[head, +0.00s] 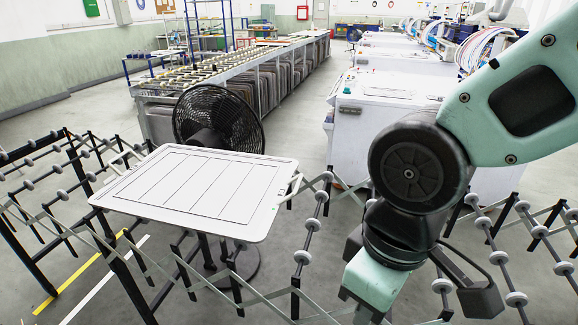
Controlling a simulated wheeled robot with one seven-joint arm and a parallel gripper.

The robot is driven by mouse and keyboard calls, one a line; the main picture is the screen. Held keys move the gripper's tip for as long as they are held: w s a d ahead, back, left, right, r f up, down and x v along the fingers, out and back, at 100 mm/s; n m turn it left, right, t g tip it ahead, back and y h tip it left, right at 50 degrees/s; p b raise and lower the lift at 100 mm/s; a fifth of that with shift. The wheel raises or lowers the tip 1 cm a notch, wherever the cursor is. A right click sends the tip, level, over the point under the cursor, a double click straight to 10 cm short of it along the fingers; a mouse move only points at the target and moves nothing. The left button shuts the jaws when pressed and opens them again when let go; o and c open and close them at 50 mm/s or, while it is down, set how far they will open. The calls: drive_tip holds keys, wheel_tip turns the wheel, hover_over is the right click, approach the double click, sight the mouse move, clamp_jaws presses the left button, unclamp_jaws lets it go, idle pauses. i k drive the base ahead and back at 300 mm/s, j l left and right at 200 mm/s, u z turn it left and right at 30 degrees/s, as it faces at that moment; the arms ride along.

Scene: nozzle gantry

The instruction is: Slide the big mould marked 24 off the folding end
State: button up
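A large flat white mould (200,187) with a raised rim and several long dark lines across its face lies on the left part of the folding roller conveyor (311,226). A pale handle-like bar (291,188) sticks out at its right edge. I cannot read a number 24 on it. My arm comes in from the right and bends down at the lower right, apart from the mould. The fingertips of my gripper are below the picture's lower edge, so their state is hidden.
A black fan (217,118) on a stand is right behind the mould. The conveyor's crossed struts and rollers run left and right. A long roller table (262,70) and white machines (372,110) stand behind. Grey floor (60,110) is open at the back left.

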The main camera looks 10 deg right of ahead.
sight(240, 196)
drive_tip(key=i+j, duration=0.25)
drive_tip(key=j, duration=0.25)
drive_tip(key=i+j+u, duration=0.1)
drive_tip(key=i+j, duration=0.15)
drive_tip(key=j, duration=0.2)
drive_tip(key=i+j, duration=0.25)
drive_tip(key=j, duration=0.2)
drive_tip(key=i+j+u, duration=0.1)
drive_tip(key=i+j, duration=0.15)
drive_tip(key=j, duration=0.25)
drive_tip(key=i+j, duration=0.3)
drive_tip(key=j, duration=0.15)
drive_tip(key=u, duration=0.05)
